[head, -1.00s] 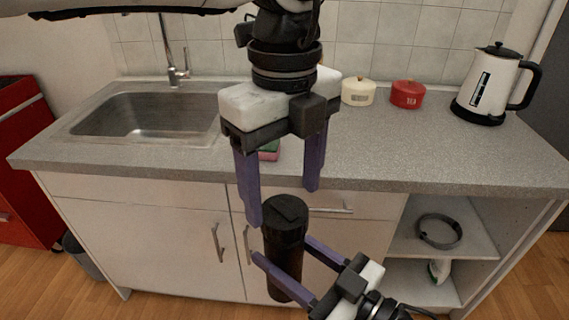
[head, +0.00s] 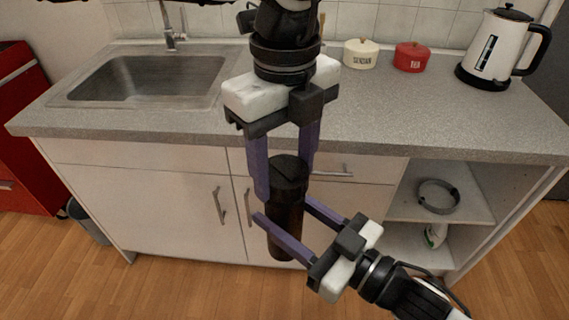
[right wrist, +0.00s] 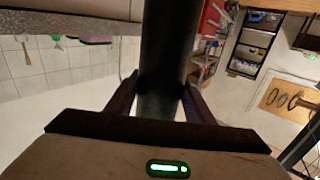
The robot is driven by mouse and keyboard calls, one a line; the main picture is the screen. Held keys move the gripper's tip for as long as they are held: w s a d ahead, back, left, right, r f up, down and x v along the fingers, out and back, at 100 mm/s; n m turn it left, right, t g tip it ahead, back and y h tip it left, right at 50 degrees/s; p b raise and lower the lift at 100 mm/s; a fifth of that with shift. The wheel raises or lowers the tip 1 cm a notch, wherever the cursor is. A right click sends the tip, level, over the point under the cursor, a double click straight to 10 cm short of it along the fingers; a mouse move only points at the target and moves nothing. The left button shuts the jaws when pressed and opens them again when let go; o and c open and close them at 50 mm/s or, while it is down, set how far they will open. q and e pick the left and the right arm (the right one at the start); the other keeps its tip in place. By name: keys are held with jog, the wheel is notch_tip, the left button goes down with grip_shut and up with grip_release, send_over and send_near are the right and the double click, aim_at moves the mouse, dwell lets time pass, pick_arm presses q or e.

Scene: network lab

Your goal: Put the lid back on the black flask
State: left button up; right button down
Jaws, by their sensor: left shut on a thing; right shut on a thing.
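The black flask (head: 287,213) is upright in front of the counter, in the air. My right gripper (head: 283,209) is shut on its body from the lower right. In the right wrist view the flask (right wrist: 165,60) is a dark column between the two fingers. The black ribbed lid (head: 289,171) is at the top of the flask, in line with it. My left gripper (head: 284,186) points down from above and is shut on the lid, one finger on each side. Whether the lid is fully seated cannot be told.
The grey counter (head: 400,135) with a sink (head: 145,80) is behind the flask. A cream pot (head: 361,54), a red pot (head: 411,57) and a white kettle (head: 496,48) stand at its back.

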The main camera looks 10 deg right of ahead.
pick_arm(q)
jog(key=m, duration=0.7)
jog(key=shift+m, duration=0.4)
jog(key=m, duration=0.6)
jog(key=shift+m, duration=0.4)
jog(key=m, duration=0.4)
jog(key=shift+m, duration=0.3)
jog(key=m, duration=0.4)
jog(key=shift+f, duration=0.1)
jog(key=m, duration=0.4)
jog(key=shift+m, duration=0.3)
jog(key=m, duration=0.3)
jog(key=o, duration=1.2)
jog(key=shift+c, duration=0.2)
